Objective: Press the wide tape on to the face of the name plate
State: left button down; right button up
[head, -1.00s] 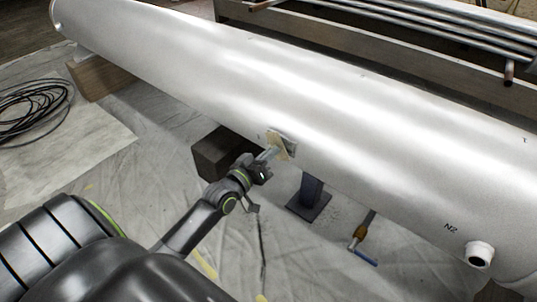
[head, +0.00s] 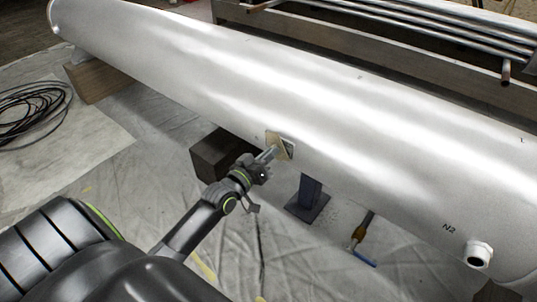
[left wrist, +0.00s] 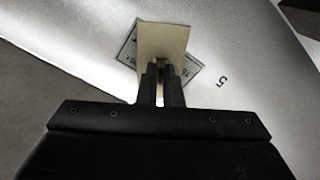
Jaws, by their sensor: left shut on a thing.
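The name plate (head: 289,151) is a small plate on the side of the large silver vessel (head: 330,110). In the left wrist view the name plate (left wrist: 190,68) sits turned like a diamond, with only its side corners showing. A beige piece of wide tape (left wrist: 163,41) covers its middle; it also shows in the head view as a tan patch (head: 274,141). My left gripper (left wrist: 160,72) is shut on the tape's lower end, in front of the plate. I cannot tell whether the tape touches the plate. My right gripper is not in view.
Dark block (head: 220,155) and wooden block (head: 95,80) stand under the vessel, with a dark stand (head: 309,200) to the right. A brush-like tool (head: 360,238) lies on the sheeted floor. A nozzle (head: 478,254) sticks out at lower right. Coiled black cable (head: 30,110) lies at left.

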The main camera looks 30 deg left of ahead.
pick_arm(q)
jog(key=shift+w, duration=0.35)
jog(key=c, duration=1.5)
grip_release()
jog(key=shift+s, duration=0.1)
jog(key=s, duration=0.5)
jog(key=s+a, duration=0.1)
jog(key=s, duration=1.1)
jog(key=shift+s+a, duration=0.15)
jog(key=shift+a, duration=0.05)
